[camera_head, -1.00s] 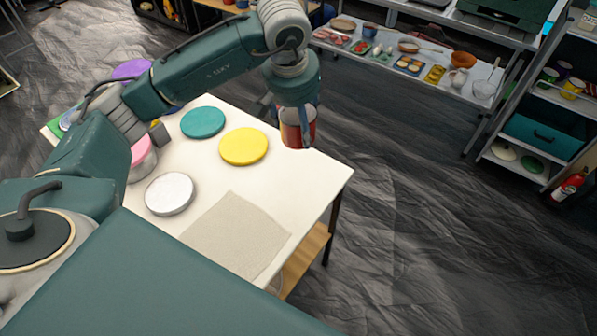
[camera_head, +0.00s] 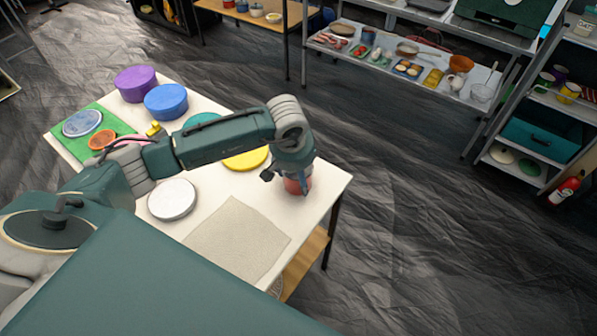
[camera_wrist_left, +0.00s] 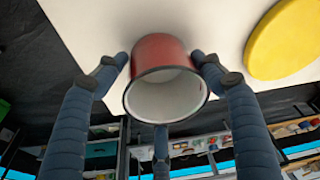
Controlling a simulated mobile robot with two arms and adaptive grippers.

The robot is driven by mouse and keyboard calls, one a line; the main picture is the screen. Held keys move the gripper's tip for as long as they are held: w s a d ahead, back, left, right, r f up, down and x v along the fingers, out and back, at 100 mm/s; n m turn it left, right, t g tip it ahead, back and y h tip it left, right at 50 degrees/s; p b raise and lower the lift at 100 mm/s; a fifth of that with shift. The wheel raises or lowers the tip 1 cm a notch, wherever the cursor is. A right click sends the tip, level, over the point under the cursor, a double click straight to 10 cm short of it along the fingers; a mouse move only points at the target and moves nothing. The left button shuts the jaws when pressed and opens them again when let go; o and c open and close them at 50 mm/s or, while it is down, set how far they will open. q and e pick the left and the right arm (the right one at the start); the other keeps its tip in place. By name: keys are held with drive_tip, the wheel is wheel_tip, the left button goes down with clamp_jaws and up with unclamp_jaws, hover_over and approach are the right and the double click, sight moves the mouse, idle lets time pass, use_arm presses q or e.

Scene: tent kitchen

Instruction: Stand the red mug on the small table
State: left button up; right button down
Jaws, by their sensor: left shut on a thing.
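The red mug (camera_head: 297,185) is in my left gripper (camera_head: 291,178) over the right-hand end of the white-topped small table (camera_head: 308,214). In the left wrist view, the fingers (camera_wrist_left: 165,75) close around the mug (camera_wrist_left: 160,48) from the sides. Its pale inside and dark rim face the camera, and its base is toward the white top. I cannot tell whether the base touches the table. In the head view the gripper hides part of the mug. My right gripper is not in view.
A yellow disc (camera_head: 246,160) lies near the mug, also in the wrist view (camera_wrist_left: 287,40). A white round lid (camera_head: 172,199), beige cloth (camera_head: 238,240), teal disc (camera_head: 203,120), blue tub (camera_head: 166,101) and purple tub (camera_head: 136,83) share the table. Bare tabletop surrounds the gripper's right side.

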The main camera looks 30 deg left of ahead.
use_arm(q)
drive_tip(key=o, duration=1.2)
drive_tip(key=shift+f, duration=0.1)
drive_tip(key=o, duration=0.4)
drive_tip(key=b+v, duration=0.1)
drive_tip(key=v, duration=1.1)
drive_tip(key=shift+d, duration=0.1)
